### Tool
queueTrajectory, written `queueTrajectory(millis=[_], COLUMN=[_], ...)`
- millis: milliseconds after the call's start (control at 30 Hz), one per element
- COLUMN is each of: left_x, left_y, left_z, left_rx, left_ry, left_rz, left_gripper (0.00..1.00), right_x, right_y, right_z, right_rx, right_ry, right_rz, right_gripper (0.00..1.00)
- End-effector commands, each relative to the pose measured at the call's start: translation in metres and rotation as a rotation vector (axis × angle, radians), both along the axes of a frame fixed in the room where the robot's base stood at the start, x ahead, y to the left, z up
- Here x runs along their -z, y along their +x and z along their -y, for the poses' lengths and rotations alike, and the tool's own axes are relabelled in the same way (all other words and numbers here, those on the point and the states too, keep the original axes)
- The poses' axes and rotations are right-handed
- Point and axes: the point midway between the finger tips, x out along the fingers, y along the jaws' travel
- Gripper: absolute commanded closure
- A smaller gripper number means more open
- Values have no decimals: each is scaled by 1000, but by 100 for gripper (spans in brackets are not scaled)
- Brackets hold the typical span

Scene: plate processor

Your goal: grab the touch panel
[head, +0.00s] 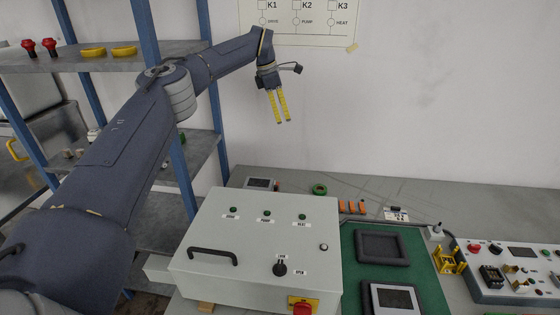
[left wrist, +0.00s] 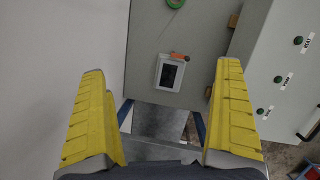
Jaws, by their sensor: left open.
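A small touch panel (head: 262,184) with a white frame and dark screen lies on the grey bench top behind the control box, near the wall. It also shows in the left wrist view (left wrist: 170,73), between my fingers and some distance beyond them. A second white-framed panel with a dark screen (head: 393,298) sits on the green mat, cut by the bottom edge of the head view. My left gripper (head: 283,121) has yellow fingers pointing down, high above the bench near the wall. It is open and empty, apart from the panel. My right gripper is not in view.
The grey control box (head: 262,240) with a black handle stands in front of the small panel. A green ring (head: 319,189) and several orange blocks (head: 351,207) lie right of it. Shelving with blue posts (head: 147,60) stands left. A black empty frame (head: 382,247) lies on the green mat (head: 350,270).

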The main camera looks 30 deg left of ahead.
Motion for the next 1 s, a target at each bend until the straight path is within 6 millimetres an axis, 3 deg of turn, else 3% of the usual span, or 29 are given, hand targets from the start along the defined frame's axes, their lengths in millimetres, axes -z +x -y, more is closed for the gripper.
queueTrajectory(millis=[33, 100, 233, 467, 1000], left_x=[30, 63, 109, 146, 237], left_y=[-8, -17, -33, -46, -46], left_z=[-11, -23, -41, -53, -53], left_rx=[37, 101, 197, 269, 270], left_ry=[41, 97, 172, 220, 221], left_rz=[-36, -73, -133, -177, -178], left_gripper=[0, 0, 0, 0, 0], right_x=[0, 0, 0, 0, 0], right_y=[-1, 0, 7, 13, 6], right_z=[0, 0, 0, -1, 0], right_rx=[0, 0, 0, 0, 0], right_ry=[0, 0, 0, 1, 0], right_rz=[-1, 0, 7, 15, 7], right_gripper=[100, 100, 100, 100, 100])
